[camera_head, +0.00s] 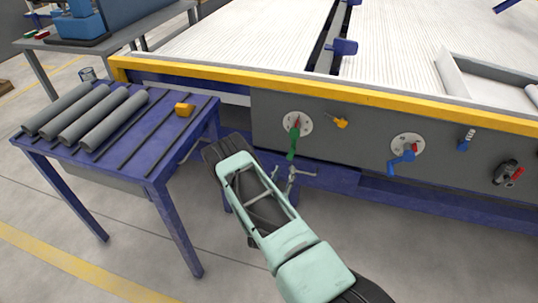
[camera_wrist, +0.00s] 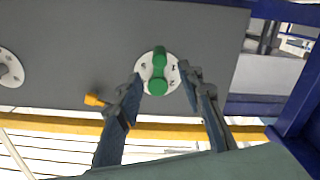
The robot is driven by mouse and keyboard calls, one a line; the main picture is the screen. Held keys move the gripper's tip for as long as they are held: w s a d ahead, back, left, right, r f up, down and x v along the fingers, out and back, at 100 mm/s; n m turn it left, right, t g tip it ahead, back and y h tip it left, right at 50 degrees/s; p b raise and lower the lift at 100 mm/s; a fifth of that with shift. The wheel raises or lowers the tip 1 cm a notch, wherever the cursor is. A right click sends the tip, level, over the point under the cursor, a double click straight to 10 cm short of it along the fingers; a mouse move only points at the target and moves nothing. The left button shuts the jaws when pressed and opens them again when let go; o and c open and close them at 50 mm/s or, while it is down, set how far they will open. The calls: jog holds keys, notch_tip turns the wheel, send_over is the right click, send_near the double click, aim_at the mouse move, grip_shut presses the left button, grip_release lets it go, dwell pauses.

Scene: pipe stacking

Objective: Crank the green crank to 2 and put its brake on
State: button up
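The green crank (camera_head: 293,141) sits on a round white dial (camera_head: 306,124) on the grey panel, its handle hanging down. A small red part shows near its hub in the head view. In the wrist view the green crank (camera_wrist: 159,63) is in front of the dial (camera_wrist: 172,75), whose marks are too small to read. My gripper (camera_head: 290,176) is open below the crank in the head view. In the wrist view my gripper (camera_wrist: 161,77) has one finger on each side of the crank, with no clear contact. I cannot tell which part is the brake.
A yellow lever (camera_head: 341,122) sits right of the dial. Farther right are a blue crank (camera_head: 401,161), a blue lever (camera_head: 465,141) and a dark red-tipped fitting (camera_head: 509,173). A yellow rail (camera_head: 390,101) runs above the panel. A blue table (camera_head: 150,150) with grey pipes (camera_head: 115,119) stands left.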

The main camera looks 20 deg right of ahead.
aim_at(289, 159)
jog(key=b+x, duration=0.2)
jog(key=x, duration=0.9)
jog(key=shift+s+f, duration=0.1)
grip_shut()
